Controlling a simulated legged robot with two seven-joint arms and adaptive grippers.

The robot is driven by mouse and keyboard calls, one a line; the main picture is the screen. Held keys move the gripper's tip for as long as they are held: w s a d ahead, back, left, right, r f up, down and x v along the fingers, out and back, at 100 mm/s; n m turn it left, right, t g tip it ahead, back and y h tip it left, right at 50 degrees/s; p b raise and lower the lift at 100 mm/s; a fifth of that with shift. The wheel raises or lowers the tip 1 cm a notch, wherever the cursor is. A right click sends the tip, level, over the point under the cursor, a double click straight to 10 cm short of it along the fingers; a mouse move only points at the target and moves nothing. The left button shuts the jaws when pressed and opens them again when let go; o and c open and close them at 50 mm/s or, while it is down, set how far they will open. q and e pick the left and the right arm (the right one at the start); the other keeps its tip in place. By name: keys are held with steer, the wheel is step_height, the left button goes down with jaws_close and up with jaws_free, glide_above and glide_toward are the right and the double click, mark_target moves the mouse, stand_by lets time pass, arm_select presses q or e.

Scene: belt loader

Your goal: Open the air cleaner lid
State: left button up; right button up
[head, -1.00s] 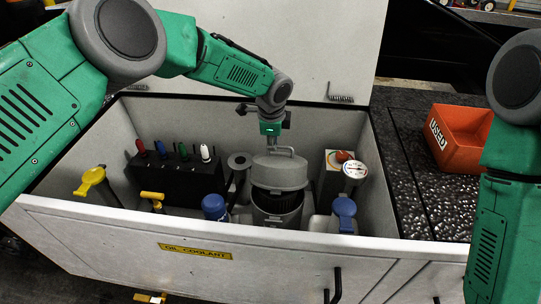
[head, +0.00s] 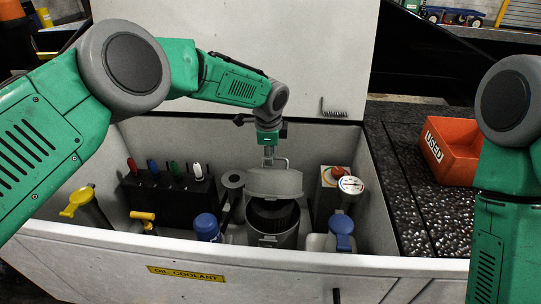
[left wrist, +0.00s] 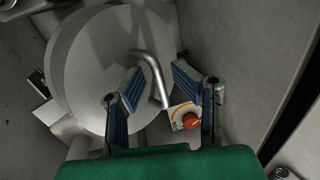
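The air cleaner is a grey canister (head: 272,239) in the bin, with a dark ribbed filter (head: 272,214) showing in its open top. Its grey lid (head: 274,183) is raised and tilted up at the back. A bent bar handle (head: 283,161) stands on the lid. My left gripper (head: 268,158) points down at this handle. In the left wrist view the lid is a large grey disc (left wrist: 85,65), and the handle (left wrist: 152,75) passes between my blue-padded fingers (left wrist: 160,85). They stand apart; I see no clear grip. My right gripper is out of view.
Bottles with blue caps (head: 207,224) (head: 341,223), a gauge (head: 350,185) and a black rack (head: 168,193) of coloured handles crowd the bin around the canister. Yellow-handled parts (head: 77,201) stand left. An orange "USED" box (head: 455,152) sits on the dark surface right.

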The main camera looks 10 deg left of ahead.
arm_select(q)
step_height(320, 180, up, 11)
steer(key=s, duration=0.2)
steer(key=shift+d+f, duration=0.1)
